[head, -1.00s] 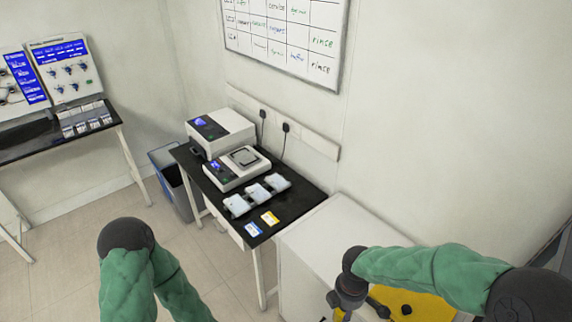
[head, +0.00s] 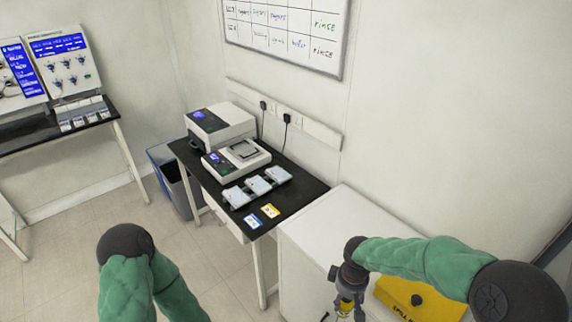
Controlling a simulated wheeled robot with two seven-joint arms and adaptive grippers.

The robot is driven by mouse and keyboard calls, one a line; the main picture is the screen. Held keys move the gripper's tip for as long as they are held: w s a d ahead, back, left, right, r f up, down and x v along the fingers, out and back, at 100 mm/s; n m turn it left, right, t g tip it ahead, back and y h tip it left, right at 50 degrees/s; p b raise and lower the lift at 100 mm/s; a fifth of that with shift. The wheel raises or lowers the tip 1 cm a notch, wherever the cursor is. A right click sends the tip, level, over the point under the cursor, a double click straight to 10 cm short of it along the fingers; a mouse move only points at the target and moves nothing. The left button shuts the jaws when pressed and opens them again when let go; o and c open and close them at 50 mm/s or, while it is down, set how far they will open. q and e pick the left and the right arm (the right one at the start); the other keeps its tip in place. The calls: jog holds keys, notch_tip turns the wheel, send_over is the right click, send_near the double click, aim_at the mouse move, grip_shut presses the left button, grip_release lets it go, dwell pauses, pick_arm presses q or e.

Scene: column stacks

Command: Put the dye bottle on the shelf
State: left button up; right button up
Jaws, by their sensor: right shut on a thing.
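My right gripper (head: 346,306) points down at the lower edge of the head view, in front of the white cabinet and left of the yellow box. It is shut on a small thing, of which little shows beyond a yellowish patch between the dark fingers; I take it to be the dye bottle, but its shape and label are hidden. My left arm enters at the lower left and its gripper is out of view. No shelf can be made out in this view.
A white cabinet (head: 318,228) stands against the wall, with a yellow spill box (head: 425,298) by my right arm. Left of it, a black bench (head: 290,207) holds instruments, several pale trays and two cards. A blue-grey bin (head: 178,187) stands beside it. Floor at lower left is clear.

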jog(key=w+f+m+b, duration=0.3)
jog(key=f+m+b, duration=0.1)
jog(key=f+m, duration=0.2)
jog(key=shift+d+m+b, duration=0.3)
jog(key=shift+d+m, duration=0.1)
jog(key=shift+m, duration=0.1)
jog(key=shift+r, duration=0.1)
